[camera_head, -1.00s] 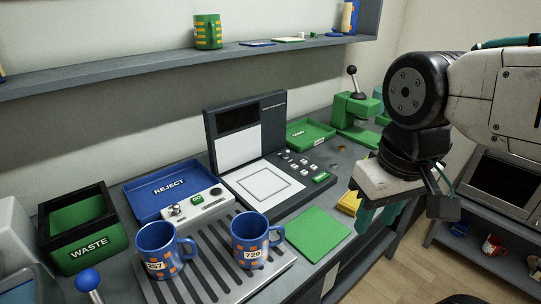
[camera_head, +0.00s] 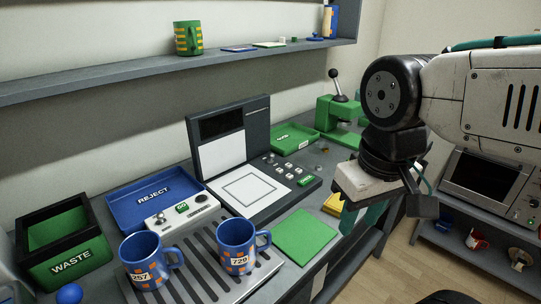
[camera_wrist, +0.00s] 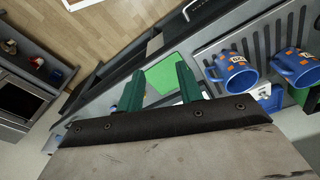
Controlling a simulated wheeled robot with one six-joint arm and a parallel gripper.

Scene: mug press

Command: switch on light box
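A dark grey unit with a white back panel (camera_head: 222,153) and a white base panel, which looks like the light box, stands mid-bench in the head view. The screen above its back panel is dark. Several small buttons (camera_head: 283,166) and a green-labelled one (camera_head: 305,181) sit on the right of its base. My gripper (camera_head: 362,218) is to the right of it, near the bench's front edge, pointing down. In the wrist view its two teal fingers (camera_wrist: 158,78) are apart with nothing between them. I cannot tell whether the light box is lit.
Two blue mugs (camera_head: 147,262) (camera_head: 239,246) stand on a slotted tray (camera_head: 202,285) in front. A small white control box (camera_head: 183,211), a blue reject tray (camera_head: 120,211) and a waste bin (camera_head: 45,262) are left. A green mat (camera_head: 305,236) and green press (camera_head: 338,112) are on the right.

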